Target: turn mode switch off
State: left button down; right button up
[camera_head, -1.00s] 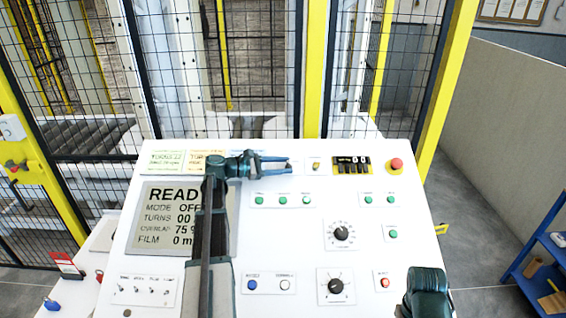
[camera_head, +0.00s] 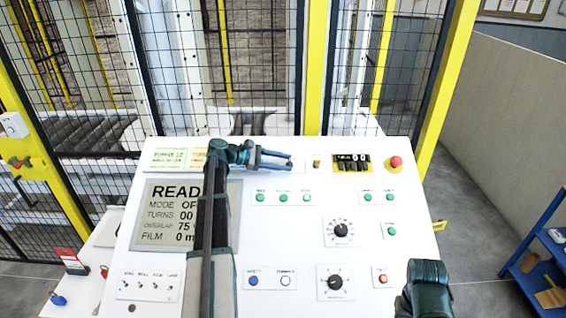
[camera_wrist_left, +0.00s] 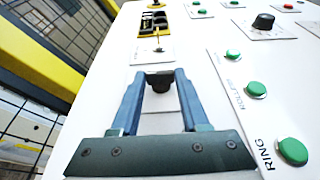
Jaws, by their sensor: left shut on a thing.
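The mode switch shows in the left wrist view as a dark knob (camera_wrist_left: 160,82) on the white panel, between my left fingertips. My left gripper (camera_wrist_left: 163,75) is shut on it, one blue finger on each side. The display (camera_head: 165,212) reads READY, with a mode line that starts "OF" and is cut off by my left arm. My right arm shows at the lower right, but its gripper fingers are not visible.
A small brass switch (camera_head: 316,163) stands just right of my left gripper. Beyond are a yellow-black counter (camera_head: 352,165) and a red stop button (camera_head: 396,162). Green buttons (camera_head: 284,197) and two dials (camera_head: 341,230) lie below. A mesh fence (camera_head: 260,70) stands behind the panel.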

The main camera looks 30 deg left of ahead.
pick_arm(q)
jog(key=shift+c, duration=2)
grip_release()
jog(key=p+v, duration=0.3)
jog(key=v, duration=1)
jog(key=shift+s+a+r+p, duration=0.2)
jog(key=shift+s+a+p, duration=0.1)
jog(key=shift+p, duration=0.1)
